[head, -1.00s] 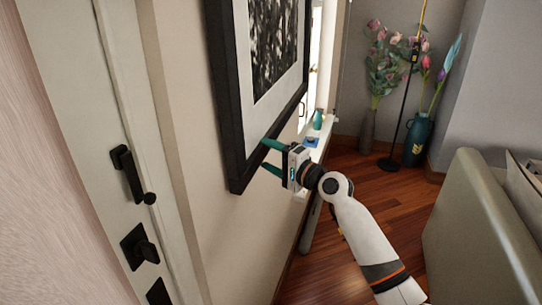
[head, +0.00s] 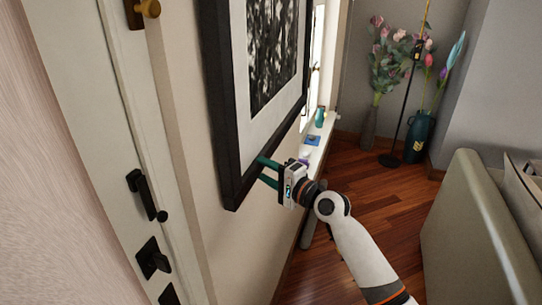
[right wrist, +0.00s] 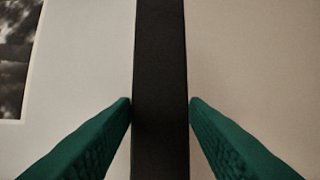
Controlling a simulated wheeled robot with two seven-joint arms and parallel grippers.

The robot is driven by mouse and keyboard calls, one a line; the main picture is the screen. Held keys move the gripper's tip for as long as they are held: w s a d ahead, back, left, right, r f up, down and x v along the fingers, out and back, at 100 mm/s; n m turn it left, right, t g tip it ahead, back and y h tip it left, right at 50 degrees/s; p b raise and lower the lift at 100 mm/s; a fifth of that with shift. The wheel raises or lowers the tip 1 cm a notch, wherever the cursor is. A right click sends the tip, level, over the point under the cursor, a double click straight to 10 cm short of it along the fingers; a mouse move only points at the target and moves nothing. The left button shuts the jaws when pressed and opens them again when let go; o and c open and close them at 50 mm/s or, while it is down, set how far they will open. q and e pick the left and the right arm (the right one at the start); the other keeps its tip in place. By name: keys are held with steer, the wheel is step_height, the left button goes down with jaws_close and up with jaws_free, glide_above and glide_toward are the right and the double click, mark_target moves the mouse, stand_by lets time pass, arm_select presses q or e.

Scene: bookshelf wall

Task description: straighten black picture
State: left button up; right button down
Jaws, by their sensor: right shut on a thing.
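The black picture (head: 226,125) hangs on the wall at the upper middle of the head view. It has a wide black frame, a white mat and a dark black-and-white image; its top is cut off by the view. My right gripper (head: 265,170) is at the frame's bottom bar, with one green finger on each side of it. In the right wrist view the black frame bar (right wrist: 160,60) runs between the two fingers (right wrist: 160,105), which touch it on both sides. The mat and part of the image show to its left, the bare wall to its right. My left gripper is out of view.
A white door with a black handle (head: 141,193) is at the left. A narrow ledge (head: 318,150) holding small items lies right of the picture. Flower vases (head: 418,138) stand in the far corner. A pale sofa-like piece (head: 470,225) is at the right; wooden floor lies between.

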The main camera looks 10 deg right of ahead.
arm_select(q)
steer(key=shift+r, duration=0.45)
arm_select(e)
steer(key=shift+s+a, duration=0.25)
steer(key=shift+s, duration=0.1)
steer(key=c, duration=0.8)
jaws_free()
steer(key=shift+d, duration=0.1)
arm_select(q)
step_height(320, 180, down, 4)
steer(key=b, duration=0.3)
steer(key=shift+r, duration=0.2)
arm_select(e)
steer(key=v, duration=1.2)
